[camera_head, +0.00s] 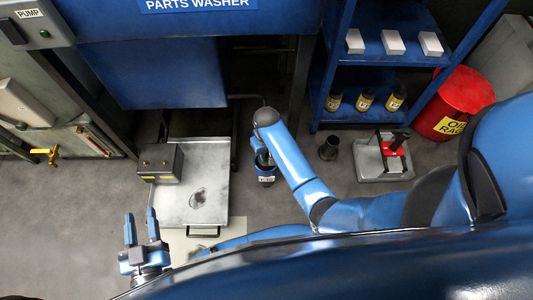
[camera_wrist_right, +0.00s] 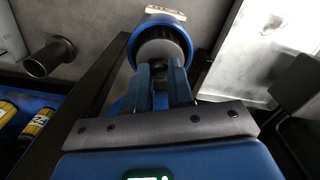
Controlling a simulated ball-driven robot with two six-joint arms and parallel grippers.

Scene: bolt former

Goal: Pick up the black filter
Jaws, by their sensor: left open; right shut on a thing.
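My right gripper (camera_head: 263,159) is shut on a blue-and-black canister (camera_head: 266,174) with a pale label, beside the tray's right edge. In the right wrist view the two fingers (camera_wrist_right: 166,70) close on the dark round end of this canister (camera_wrist_right: 162,22), which has a blue rim. A separate dark open cylinder (camera_head: 328,148) stands on the floor to its right; it also shows in the right wrist view (camera_wrist_right: 50,58). I cannot tell for sure which of the two is the black filter. My left gripper (camera_head: 140,216) is open and empty at the lower left.
A metal tray (camera_head: 215,165) with a dark patch and a grey box (camera_head: 160,163) lies left of the canister. A blue shelf (camera_head: 335,62) holds white boxes and yellow-labelled jars. A red-handled fixture (camera_head: 383,158) and red drum (camera_head: 462,98) are at right.

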